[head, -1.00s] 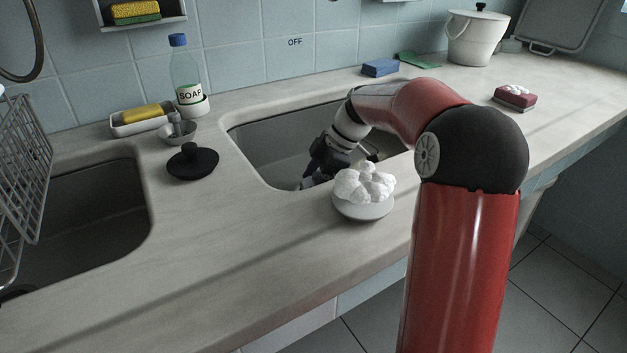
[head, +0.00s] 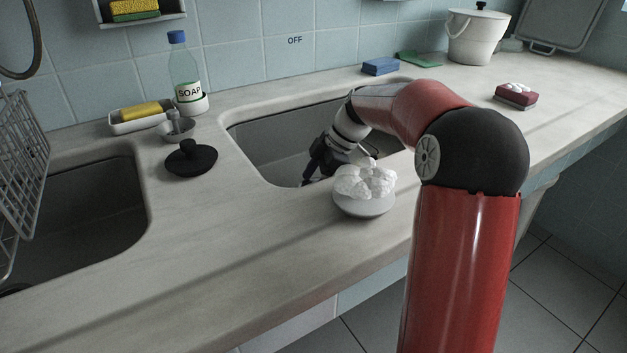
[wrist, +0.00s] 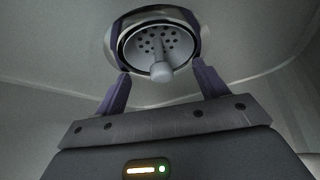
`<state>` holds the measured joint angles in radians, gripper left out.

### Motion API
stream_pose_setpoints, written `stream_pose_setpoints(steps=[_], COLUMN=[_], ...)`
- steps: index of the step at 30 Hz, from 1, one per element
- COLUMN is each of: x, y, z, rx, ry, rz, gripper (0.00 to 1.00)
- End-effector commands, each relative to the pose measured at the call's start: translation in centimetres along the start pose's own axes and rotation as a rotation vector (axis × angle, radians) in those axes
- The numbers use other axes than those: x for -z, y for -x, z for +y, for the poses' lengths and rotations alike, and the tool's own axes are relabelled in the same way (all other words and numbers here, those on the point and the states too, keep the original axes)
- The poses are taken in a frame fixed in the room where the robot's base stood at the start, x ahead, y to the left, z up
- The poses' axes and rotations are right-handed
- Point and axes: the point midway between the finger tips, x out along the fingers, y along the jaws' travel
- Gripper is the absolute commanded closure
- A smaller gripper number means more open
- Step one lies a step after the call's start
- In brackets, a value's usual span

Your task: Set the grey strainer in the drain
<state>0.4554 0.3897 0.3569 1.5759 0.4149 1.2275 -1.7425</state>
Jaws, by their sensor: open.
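The grey strainer (wrist: 150,36), round with small holes and a pale central knob (wrist: 161,71), shows in the wrist view. It lies within the outline of the metal drain ring (wrist: 145,92); I cannot tell whether it sits fully flush. My gripper (wrist: 158,48) is open, with one purple finger on each side of the strainer, and I see no clear grip on it. In the head view my gripper (head: 312,172) reaches down into the right basin (head: 265,150). The strainer and drain are hidden there by the basin rim and my arm.
A bowl of white foam (head: 363,207) stands at the basin's front edge, close to my arm. A black stopper (head: 190,160) and a small grey cup-shaped piece (head: 177,130) lie left of the basin. A soap bottle (head: 184,75) stands behind. The front left counter is clear.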

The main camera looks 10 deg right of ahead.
Motion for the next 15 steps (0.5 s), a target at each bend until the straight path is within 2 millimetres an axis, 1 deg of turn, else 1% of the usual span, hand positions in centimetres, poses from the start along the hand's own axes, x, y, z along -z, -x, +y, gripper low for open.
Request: stream_pose_setpoints(steps=[1, 2, 6, 8, 15], x=[-0.5, -0.4, 0.3, 0.1, 0.3], y=[-0.7, -0.6, 0.6, 1.4, 7.1], z=[-0.6, -0.6, -0.6, -0.4, -0.2], rx=[0.027, 0.028, 0.028, 0.022, 0.014], ry=[-0.003, -0.003, -0.003, -0.004, -0.003], rz=[-0.005, -0.005, -0.005, -0.005, -0.003], gripper=[0.13, 0.13, 0.13, 0.13, 0.13])
